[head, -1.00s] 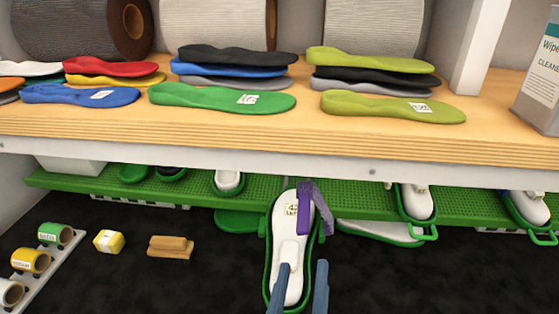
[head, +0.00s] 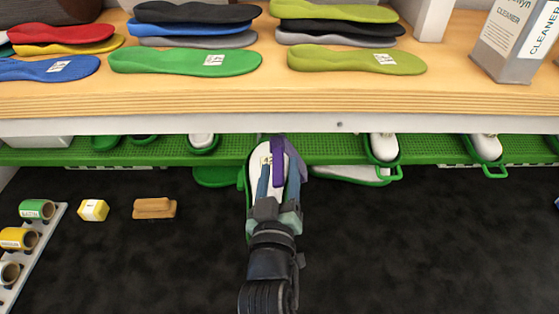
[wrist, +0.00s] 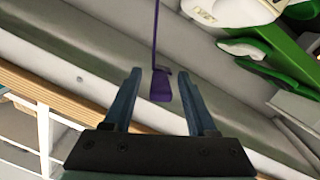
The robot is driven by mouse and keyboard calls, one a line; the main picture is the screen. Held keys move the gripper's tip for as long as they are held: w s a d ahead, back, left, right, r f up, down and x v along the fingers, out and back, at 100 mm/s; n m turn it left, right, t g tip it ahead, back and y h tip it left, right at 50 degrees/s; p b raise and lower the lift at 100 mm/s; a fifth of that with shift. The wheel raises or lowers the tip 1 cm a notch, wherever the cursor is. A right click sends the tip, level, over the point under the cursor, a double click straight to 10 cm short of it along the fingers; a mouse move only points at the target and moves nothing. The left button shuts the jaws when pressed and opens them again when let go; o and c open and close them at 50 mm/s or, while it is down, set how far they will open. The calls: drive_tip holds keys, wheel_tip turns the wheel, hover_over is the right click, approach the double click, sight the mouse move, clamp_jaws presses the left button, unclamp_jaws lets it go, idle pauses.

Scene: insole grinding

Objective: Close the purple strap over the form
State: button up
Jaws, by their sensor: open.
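The white form (head: 254,162) sits in a green holder (head: 243,180) at the front edge of the green rack, mostly hidden by my gripper. The purple strap (head: 278,150) stands at the form's right side, folded, with one part slanting off to the right. My gripper (head: 279,170) is open, with its blue fingers to either side of the strap in the head view. In the wrist view, the strap's end (wrist: 160,86) shows between the open fingers (wrist: 160,88), with a thin purple line running up from it. I cannot tell whether a finger touches it.
The green perforated rack (head: 335,150) runs under the wooden shelf (head: 250,90), which carries stacked insoles. Other forms stand along the rack. A wooden brush (head: 154,208), a yellow block (head: 93,210) and tape rolls lie at left. The dark floor at right is mostly clear.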

drive_tip(key=shift+w, duration=0.85)
clamp_jaws()
idle(0.9)
